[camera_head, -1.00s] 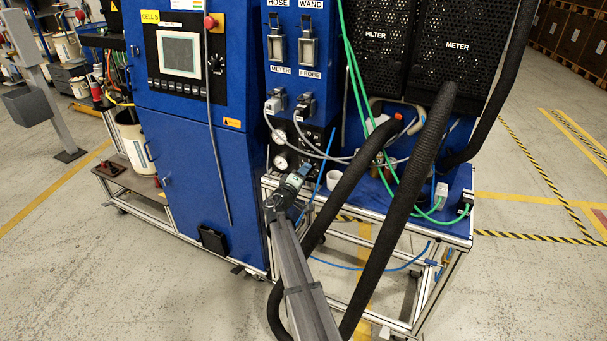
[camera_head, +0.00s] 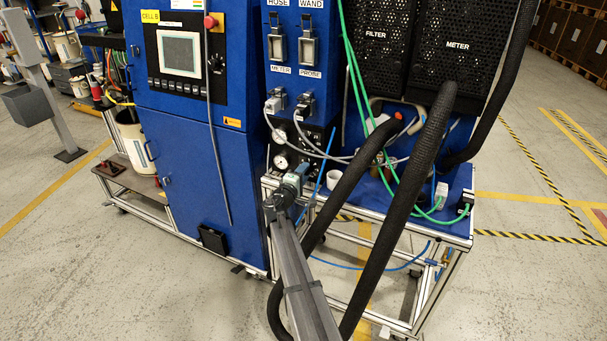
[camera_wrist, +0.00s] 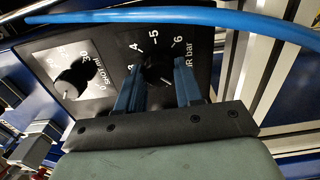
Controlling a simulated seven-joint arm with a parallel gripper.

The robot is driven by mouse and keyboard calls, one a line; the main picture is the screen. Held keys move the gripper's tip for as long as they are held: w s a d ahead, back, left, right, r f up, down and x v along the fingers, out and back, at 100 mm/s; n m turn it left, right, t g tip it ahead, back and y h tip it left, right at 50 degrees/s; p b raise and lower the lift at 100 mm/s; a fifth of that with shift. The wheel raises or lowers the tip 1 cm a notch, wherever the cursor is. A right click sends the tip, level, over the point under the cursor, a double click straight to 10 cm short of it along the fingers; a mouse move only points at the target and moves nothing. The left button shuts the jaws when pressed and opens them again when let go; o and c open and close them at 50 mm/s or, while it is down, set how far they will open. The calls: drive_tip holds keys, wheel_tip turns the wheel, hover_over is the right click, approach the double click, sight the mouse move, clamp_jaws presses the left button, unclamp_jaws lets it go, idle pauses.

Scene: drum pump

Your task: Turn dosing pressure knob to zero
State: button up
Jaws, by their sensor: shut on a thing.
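The knob marked in bar (camera_wrist: 158,74) sits on a black panel. The numbers around it include 4, 5 and 6. I take it to be the dosing pressure knob. My gripper (camera_wrist: 160,84) has its two blue fingers shut on this knob, one on each side. The fingers and gripper body hide much of the knob, and I cannot read its pointer for sure. In the head view my gripper (camera_head: 304,172) is at the lower part of the dark gauge panel, and the knob is hidden there.
A blue hose (camera_wrist: 180,16) crosses just above the dial. In the head view, round gauges (camera_head: 280,161) are above my gripper, and thick black hoses (camera_head: 400,210) hang to the right.

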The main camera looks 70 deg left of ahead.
drive_tip(key=o, duration=1)
drive_tip(key=v, duration=1.4)
